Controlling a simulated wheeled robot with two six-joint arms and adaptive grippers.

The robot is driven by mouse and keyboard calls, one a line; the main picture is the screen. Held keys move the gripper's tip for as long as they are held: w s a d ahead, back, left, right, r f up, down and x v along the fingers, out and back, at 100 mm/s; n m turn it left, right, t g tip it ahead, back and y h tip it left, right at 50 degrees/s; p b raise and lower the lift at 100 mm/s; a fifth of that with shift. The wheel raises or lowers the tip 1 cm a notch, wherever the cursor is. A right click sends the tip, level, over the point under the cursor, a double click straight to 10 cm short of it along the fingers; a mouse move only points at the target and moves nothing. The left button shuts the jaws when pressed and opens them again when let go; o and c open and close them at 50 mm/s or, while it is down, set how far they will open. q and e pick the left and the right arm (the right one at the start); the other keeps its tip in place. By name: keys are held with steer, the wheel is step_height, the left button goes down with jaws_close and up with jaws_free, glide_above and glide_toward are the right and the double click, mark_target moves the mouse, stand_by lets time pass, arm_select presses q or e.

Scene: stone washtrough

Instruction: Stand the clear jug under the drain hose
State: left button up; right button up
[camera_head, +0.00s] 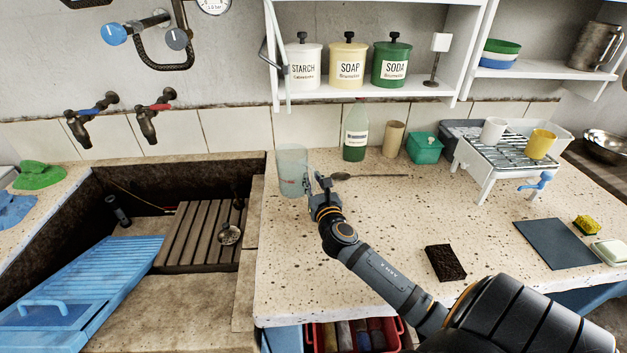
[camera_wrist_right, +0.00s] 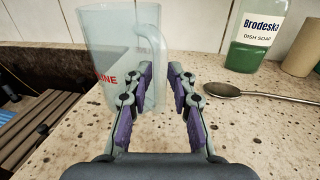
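The clear jug (camera_head: 292,168) stands upright on the speckled stone counter, near its left edge by the trough. In the right wrist view the jug (camera_wrist_right: 100,60) shows red lettering, and its clear handle faces my gripper. My right gripper (camera_head: 322,186) is at the jug's handle side; in the wrist view its two fingers (camera_wrist_right: 160,72) are apart, with the handle between or just beyond the tips. I cannot tell whether they touch it. A pale, translucent hose (camera_head: 285,88), seemingly the drain hose, hangs from the shelf's left end above the jug. My left gripper is not in view.
The trough (camera_head: 125,190) drops away left. A dark sponge (camera_head: 445,262) lies in front.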

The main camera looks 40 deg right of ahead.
steer(key=shift+o, duration=0.4)
steer(key=shift+r, duration=0.15)
steer(key=shift+s+r, duration=0.1)
steer(key=shift+s, duration=0.05)
steer(key=v, duration=1.1)
steer(key=shift+s+a, duration=0.2)
steer(key=shift+s, duration=0.15)
